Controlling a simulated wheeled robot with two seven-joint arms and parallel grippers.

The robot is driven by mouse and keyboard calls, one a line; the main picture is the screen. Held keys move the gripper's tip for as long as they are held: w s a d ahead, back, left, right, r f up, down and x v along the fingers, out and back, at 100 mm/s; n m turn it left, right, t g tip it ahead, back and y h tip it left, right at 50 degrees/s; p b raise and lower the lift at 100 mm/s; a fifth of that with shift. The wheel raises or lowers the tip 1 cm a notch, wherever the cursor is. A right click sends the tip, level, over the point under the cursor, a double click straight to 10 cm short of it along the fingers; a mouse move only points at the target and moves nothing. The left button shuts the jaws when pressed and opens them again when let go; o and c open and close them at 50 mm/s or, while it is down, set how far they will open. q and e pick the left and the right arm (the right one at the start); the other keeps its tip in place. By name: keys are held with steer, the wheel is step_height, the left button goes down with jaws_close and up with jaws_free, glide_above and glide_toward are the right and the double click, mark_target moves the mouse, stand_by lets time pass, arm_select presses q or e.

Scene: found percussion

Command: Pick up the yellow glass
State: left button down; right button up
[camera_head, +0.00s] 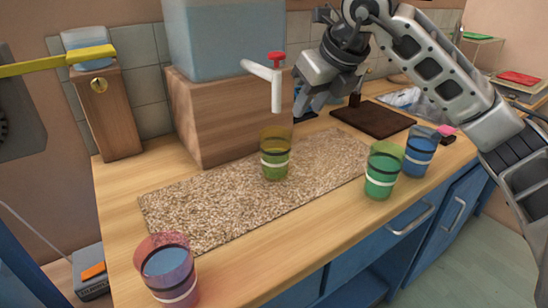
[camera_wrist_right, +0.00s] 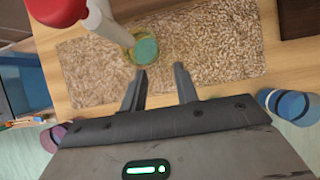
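The yellow glass (camera_head: 275,160) stands upright on the speckled mat (camera_head: 190,205), below and in front of the white tap spout. It has a dark band and a pale band. In the right wrist view the yellow glass (camera_wrist_right: 146,50) lies just beyond the fingertips, close to the left finger, with the spout overlapping its upper left. My right gripper (camera_head: 304,100) is above the mat, up and to the right of the glass. In the wrist view its fingers (camera_wrist_right: 160,70) are spread and nothing is between them. My left gripper is not in view.
A white tap with a red handle (camera_head: 276,57) juts from a wooden block (camera_head: 215,125) beside the glass. A green glass (camera_head: 383,172) and a blue glass (camera_head: 420,150) stand at the right, a pink glass (camera_head: 166,272) at front left. A dark board (camera_head: 372,118) lies behind.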

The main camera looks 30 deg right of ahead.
mark_target(289, 131)
steer(key=x, duration=0.9)
steer(key=shift+w+a+r, duration=0.25)
steer(key=shift+w+f, duration=0.25)
steer(key=shift+f, duration=0.2)
jaws_close()
steer(key=shift+r, duration=0.1)
stand_by(0.6)
